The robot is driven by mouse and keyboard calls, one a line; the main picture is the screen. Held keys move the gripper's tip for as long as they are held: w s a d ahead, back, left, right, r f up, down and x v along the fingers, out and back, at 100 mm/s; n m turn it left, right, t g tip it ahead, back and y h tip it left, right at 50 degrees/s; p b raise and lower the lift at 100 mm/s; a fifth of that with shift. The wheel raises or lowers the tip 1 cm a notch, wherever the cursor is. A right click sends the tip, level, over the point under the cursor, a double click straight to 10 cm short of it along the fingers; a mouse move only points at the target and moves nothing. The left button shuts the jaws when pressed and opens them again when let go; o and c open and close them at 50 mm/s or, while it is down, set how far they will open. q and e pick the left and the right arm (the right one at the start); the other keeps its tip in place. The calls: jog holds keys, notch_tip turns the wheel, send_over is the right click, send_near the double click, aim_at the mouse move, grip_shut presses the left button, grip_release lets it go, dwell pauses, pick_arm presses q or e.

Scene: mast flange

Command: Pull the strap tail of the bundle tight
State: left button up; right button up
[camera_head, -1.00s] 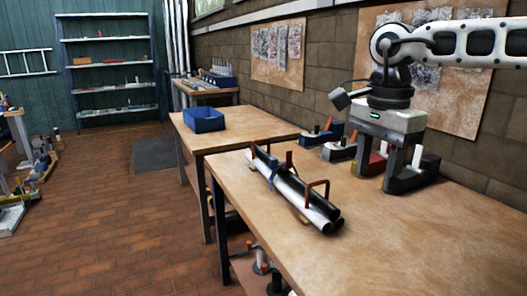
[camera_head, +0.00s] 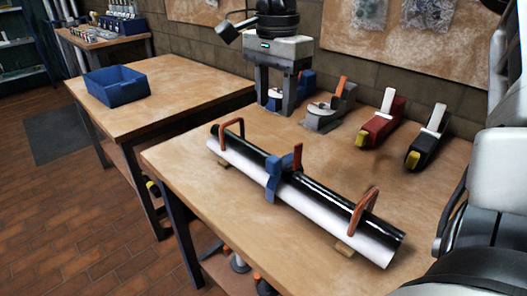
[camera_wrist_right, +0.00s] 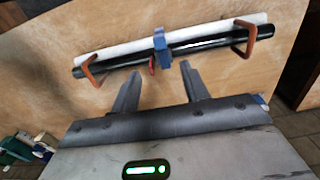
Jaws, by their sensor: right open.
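The bundle is a black pipe (camera_head: 325,198) and a white pipe (camera_head: 300,211) lying side by side on the near workbench. A blue strap (camera_head: 272,182) goes around its middle. A red tail (camera_head: 298,157) sticks up beside the strap; it also shows in the right wrist view (camera_wrist_right: 152,66). My right gripper (camera_head: 275,103) points down behind the bundle, with its fingers apart and empty. In the right wrist view its fingertips (camera_wrist_right: 157,79) lie short of the strap, one on each side of the tail, with no contact visible. My left gripper is out of view.
Two orange hoops (camera_head: 232,128) (camera_head: 363,212) rise over the bundle's ends. Strapping tools, including a red one (camera_head: 381,122) and a black one (camera_head: 426,137), stand along the wall. A blue bin (camera_head: 117,87) sits on the farther table. The bench front is clear.

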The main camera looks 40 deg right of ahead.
aim_at(274, 158)
notch_tip(274, 158, down, 14)
dwell(0.4)
grip_shut()
